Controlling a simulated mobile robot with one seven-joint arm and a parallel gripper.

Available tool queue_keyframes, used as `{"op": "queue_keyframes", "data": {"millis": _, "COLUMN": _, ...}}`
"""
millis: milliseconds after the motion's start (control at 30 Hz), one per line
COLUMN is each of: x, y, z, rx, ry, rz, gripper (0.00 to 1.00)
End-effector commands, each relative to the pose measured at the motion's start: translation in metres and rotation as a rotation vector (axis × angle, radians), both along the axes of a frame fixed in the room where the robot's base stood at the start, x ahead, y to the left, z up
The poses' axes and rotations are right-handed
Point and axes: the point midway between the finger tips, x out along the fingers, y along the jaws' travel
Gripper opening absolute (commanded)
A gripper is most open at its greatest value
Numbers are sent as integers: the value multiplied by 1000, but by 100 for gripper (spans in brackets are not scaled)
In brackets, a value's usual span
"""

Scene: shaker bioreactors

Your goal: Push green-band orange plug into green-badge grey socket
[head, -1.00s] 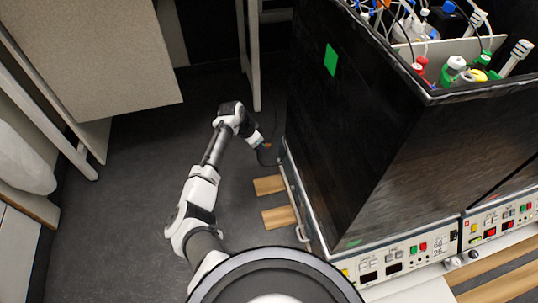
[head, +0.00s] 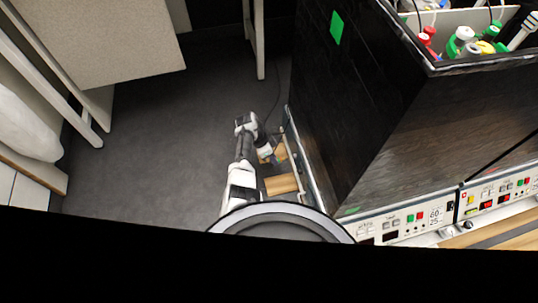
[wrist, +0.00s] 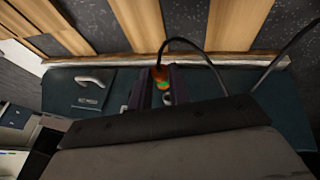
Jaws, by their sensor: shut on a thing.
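The orange plug (wrist: 160,74) with its green band sits between the two dark fingers of my gripper (wrist: 160,88) in the wrist view. The gripper is shut on it. A black cable arcs from the plug up and to the right. A small greyish round shape shows just below the green band, between the fingers; I cannot tell whether it is the socket. No green-badge grey socket can be made out for certain. In the head view my gripper (head: 266,153) is low beside the left side of the black bioreactor box (head: 352,100), and the plug cannot be made out.
A dark panel (wrist: 60,93) with a pale handle (wrist: 95,79) faces the wrist camera. Wooden slats (head: 281,184) lie by the box. Open grey floor (head: 150,150) lies left, with a table (head: 105,35) beyond.

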Motion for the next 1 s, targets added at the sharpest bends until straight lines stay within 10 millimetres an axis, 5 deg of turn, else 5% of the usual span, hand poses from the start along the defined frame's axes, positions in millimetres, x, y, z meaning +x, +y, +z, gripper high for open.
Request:
{"op": "queue_keyframes", "data": {"millis": 300, "x": 8, "y": -25, "z": 0, "rx": 0, "ry": 0, "rz": -1, "gripper": 0}}
{"op": "queue_keyframes", "data": {"millis": 1000, "x": 8, "y": -24, "z": 0, "rx": 1, "ry": -1, "rz": 0, "gripper": 0}}
